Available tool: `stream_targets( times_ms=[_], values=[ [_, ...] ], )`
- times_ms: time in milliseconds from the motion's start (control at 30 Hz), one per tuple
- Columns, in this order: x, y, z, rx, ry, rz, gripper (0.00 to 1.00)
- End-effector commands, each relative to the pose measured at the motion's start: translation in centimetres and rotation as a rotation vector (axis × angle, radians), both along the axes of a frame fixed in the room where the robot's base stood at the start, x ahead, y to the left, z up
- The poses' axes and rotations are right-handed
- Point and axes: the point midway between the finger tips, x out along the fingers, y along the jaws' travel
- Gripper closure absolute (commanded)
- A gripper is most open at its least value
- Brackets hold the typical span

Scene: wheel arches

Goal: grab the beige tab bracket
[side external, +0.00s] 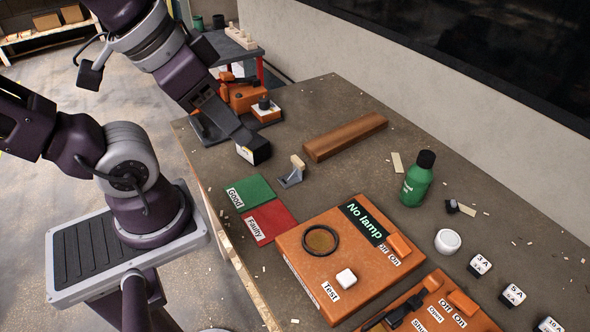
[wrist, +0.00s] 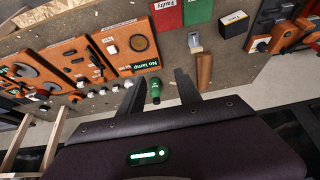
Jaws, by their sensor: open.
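The tab bracket is a small grey angled bracket (side external: 290,178) with a beige tab (side external: 298,161) on top. It stands on the workbench right of the green pad. It also shows small in the wrist view (wrist: 195,42), near the end of the wooden block, with its beige part hard to make out. My gripper (side external: 222,122) is above the bench's left part in the side view, up and left of the bracket. In the wrist view my gripper (wrist: 155,80) has its fingers apart with nothing held. The bracket lies beyond and right of the fingertips there.
A wooden block (side external: 345,136) lies behind the bracket. Green (side external: 250,190) and red (side external: 268,224) pads lie in front. A labelled dark box (side external: 256,152) is at its left. An orange test panel (side external: 310,265), green bottle (side external: 417,180) and scattered chips also occupy the bench.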

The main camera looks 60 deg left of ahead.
Motion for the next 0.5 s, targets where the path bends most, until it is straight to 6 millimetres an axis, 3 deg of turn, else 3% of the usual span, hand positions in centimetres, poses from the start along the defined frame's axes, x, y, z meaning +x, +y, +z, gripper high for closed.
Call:
stream_targets(
  times_ms=[167, 267, 367, 500],
  values=[
    [0.2, 0.1, 0.0, 0.009, 0.011, -0.008, 0.60],
    [1.5, 0.9, -0.6, 0.081, 0.107, -0.072, 0.60],
    [4.4, 2.4, -2.2, 0.231, 0.287, -0.214, 0.60],
    [9.4, 4.4, -6.2, 0.474, 0.549, -0.454, 0.60]
  ],
)
